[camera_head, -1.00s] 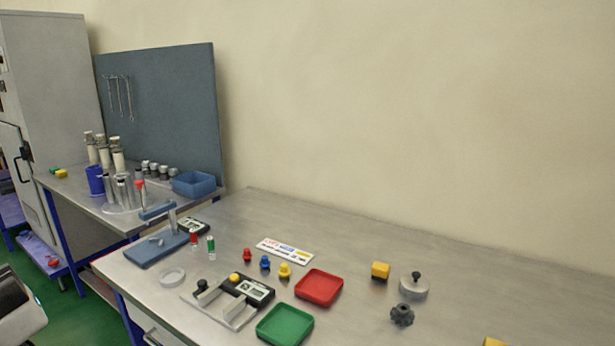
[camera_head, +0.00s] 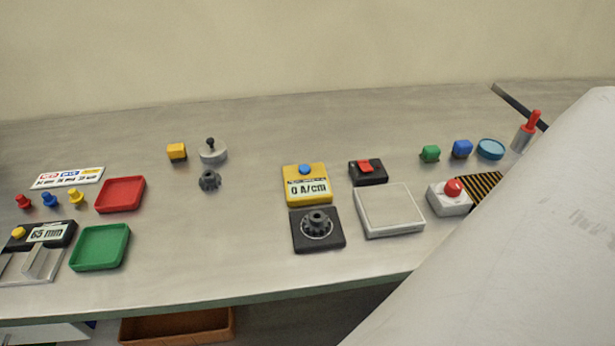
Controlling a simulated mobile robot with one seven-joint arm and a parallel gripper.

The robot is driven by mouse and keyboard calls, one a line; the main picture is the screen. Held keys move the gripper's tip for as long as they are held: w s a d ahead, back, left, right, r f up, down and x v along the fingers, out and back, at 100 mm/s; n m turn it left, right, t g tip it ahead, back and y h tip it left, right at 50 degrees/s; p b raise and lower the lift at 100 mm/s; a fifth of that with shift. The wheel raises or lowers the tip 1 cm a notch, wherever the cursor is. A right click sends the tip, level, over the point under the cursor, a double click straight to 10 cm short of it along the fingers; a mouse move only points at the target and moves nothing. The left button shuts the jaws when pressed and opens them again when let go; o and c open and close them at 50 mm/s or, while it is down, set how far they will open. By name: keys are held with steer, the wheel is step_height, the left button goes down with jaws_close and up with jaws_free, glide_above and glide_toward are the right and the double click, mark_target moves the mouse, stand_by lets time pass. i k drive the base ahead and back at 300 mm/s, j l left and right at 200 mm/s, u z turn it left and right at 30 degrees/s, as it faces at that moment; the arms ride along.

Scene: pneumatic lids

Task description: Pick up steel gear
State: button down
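A dark grey steel-looking gear (camera_head: 209,181) lies on the metal bench, left of the middle of the head view, just in front of a round metal piece with a black knob (camera_head: 212,151). I cannot tell from the picture which gear is the steel one. My gripper is not in view. A large pale part, probably my arm, covers the lower right.
A yellow block (camera_head: 177,151) stands left of the knobbed piece. Red (camera_head: 120,194) and green (camera_head: 101,246) trays lie further left. A white pad (camera_head: 389,210), a red-button box (camera_head: 449,196) and small blocks stand to the right. The bench between the loose gear and meter is clear.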

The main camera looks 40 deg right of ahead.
mark_target(316, 222)
steer(key=z, duration=1.05)
